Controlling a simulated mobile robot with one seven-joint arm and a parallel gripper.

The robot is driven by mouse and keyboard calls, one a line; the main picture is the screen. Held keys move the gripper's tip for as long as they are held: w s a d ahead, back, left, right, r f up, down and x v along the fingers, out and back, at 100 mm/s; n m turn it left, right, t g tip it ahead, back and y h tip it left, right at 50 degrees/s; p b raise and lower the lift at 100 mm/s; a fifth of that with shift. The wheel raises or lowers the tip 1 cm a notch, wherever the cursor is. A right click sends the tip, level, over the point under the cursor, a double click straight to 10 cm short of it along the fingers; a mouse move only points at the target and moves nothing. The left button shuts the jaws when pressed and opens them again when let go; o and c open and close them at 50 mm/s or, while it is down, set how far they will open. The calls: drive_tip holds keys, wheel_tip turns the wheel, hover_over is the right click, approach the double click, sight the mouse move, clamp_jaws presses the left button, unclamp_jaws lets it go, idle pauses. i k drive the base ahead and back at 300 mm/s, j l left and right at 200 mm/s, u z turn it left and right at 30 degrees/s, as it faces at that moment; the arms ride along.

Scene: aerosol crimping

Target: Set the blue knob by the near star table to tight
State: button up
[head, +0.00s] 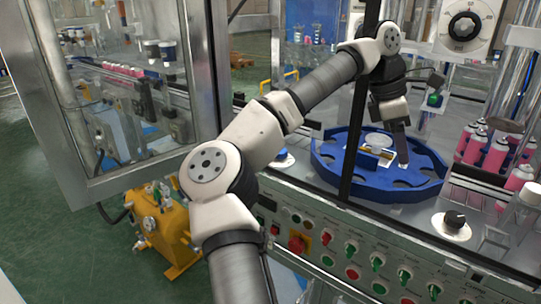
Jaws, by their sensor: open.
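The blue knob (282,155) sits on a pale round dial plate at the left of the blue star table (425,183). My forearm passes just above and left of it in the picture, and its pointer setting is too small to read. My gripper (402,152) points down over the right part of the star table, well to the right of the blue knob. Its jaws are open, and I see nothing held between them. Whether the fingertips touch the table is not clear.
A black knob (455,219) on a white dial stands right of the star table. Pink cans (494,156) line the right side. A dark upright post (357,120) crosses before the star table. A button panel (350,255) runs along the front, and a glass door (120,90) stands open at left.

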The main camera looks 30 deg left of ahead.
sight(282, 154)
drive_tip(key=u, duration=0.8)
